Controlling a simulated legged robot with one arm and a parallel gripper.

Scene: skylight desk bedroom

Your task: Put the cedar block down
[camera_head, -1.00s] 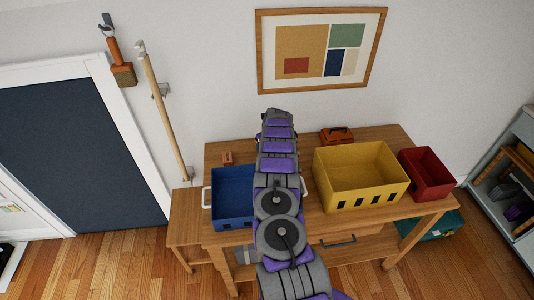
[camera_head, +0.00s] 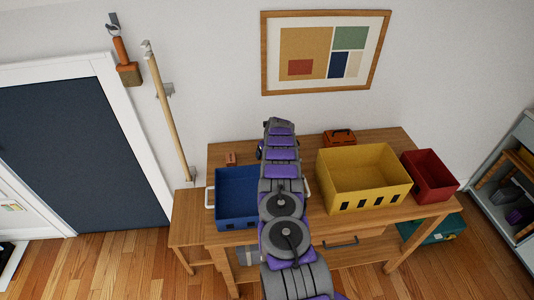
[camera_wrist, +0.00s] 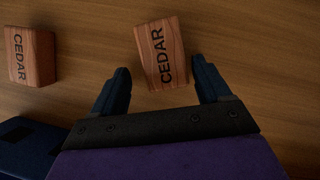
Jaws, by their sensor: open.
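A reddish-brown block marked CEDAR (camera_wrist: 161,53) lies on the wooden table top in the wrist view, slightly tilted in the picture. My gripper (camera_wrist: 161,72) is open, with one dark finger on each side of the block's near end. Visible gaps separate the fingers from the block. A second block marked CEDAR (camera_wrist: 31,57) lies further left on the same wood. In the head view, a small brown block (camera_head: 231,159) sits on the desk behind the blue bin. My arm hides the gripper and the block near it there.
A framed picture (camera_head: 326,52) hangs above. Bare wood shows along the back.

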